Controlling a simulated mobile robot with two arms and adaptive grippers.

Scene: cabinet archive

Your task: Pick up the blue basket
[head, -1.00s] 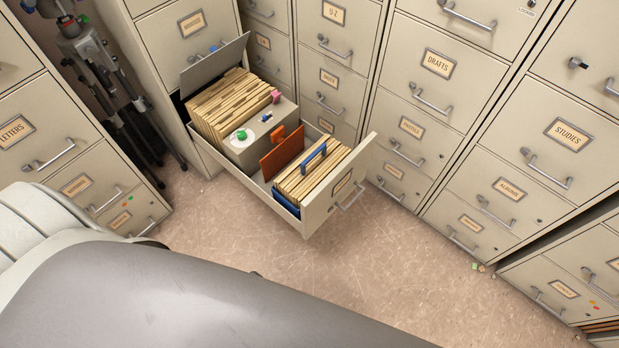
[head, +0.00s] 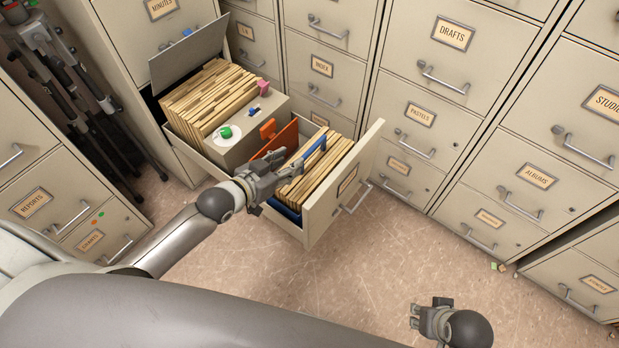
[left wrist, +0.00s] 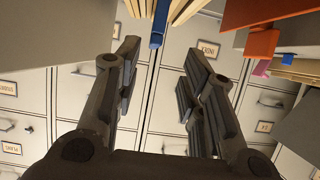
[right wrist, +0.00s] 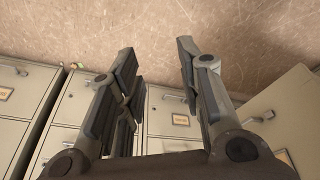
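The blue basket (head: 284,211) stands in the front of the open drawer (head: 317,222), filled with tan folders. Its blue handle (head: 314,152) arches over the folders. My left gripper (head: 277,168) is open and empty, just left of the handle in the head view. In the left wrist view a blue strip of the basket (left wrist: 158,22) shows beyond the gap between the open fingers (left wrist: 157,75). I cannot see any contact. My right gripper (head: 414,316) is open and empty, out over the floor; its spread fingers (right wrist: 160,75) show in the right wrist view.
An orange divider (head: 277,148) stands behind the basket. Further back is a grey box (head: 224,149) with a green item, a pink block (head: 262,87) and tan folders (head: 205,95). Filing cabinets surround the drawer. A tripod (head: 75,90) stands at left. The floor (head: 370,270) in front is clear.

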